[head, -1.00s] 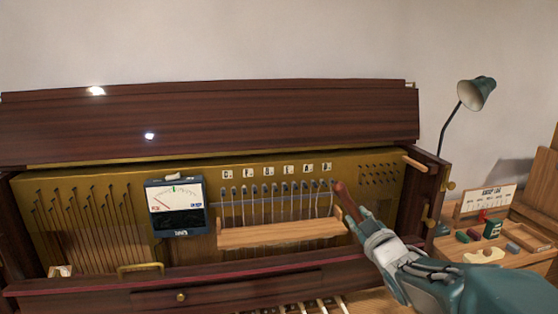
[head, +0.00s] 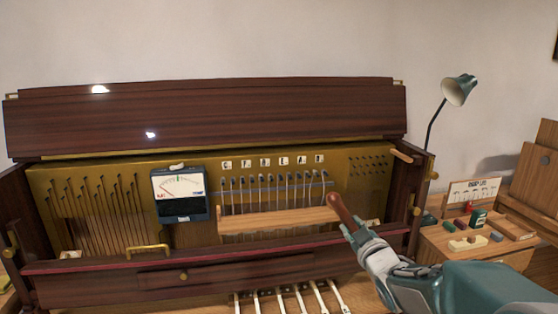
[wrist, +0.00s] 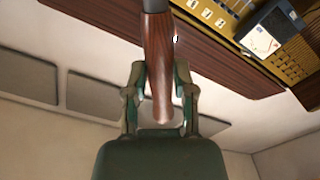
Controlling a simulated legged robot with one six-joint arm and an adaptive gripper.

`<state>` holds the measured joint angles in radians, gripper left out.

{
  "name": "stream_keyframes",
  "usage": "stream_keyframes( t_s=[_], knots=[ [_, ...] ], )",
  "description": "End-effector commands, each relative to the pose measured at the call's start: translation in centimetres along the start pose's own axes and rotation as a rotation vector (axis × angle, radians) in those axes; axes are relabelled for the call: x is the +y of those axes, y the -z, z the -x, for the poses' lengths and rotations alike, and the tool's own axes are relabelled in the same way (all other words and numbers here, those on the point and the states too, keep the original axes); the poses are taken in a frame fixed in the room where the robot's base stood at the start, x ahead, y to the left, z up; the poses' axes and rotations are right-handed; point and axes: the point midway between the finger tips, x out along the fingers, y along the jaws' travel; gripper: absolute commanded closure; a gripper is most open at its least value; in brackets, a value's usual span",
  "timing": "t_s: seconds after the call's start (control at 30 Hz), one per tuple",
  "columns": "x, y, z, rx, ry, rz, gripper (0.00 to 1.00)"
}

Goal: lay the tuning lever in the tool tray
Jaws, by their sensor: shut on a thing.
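The tuning lever (head: 341,209) shows a reddish-brown wooden handle that rises from my gripper (head: 352,231) in the head view, in front of the right end of the piano's open front. In the wrist view the lever's handle (wrist: 158,60) lies between both fingers of my gripper (wrist: 160,92), which are shut on it. The lever's far end is out of the wrist frame. I cannot clearly pick out the tool tray; a wooden box-like tray (head: 508,229) sits on the side table at the right. My gripper is well left of it.
The piano holds a tuning meter (head: 180,195), a wooden rail (head: 270,221) below the tuning pins, and white keys (head: 290,301) beneath.

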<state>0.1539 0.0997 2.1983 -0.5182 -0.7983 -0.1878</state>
Motion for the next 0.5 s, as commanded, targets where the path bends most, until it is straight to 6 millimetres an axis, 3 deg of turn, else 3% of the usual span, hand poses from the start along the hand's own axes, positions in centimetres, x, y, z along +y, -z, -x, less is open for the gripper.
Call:
stream_keyframes(
  t_s=[0.27,0.5],
  knots=[
    [-3.0,-3.7,-1.5,-0.003,0.004,-0.002,1.0],
    [-7.5,-9.6,-2.5,-0.025,-0.022,-0.003,1.0]
  ],
)
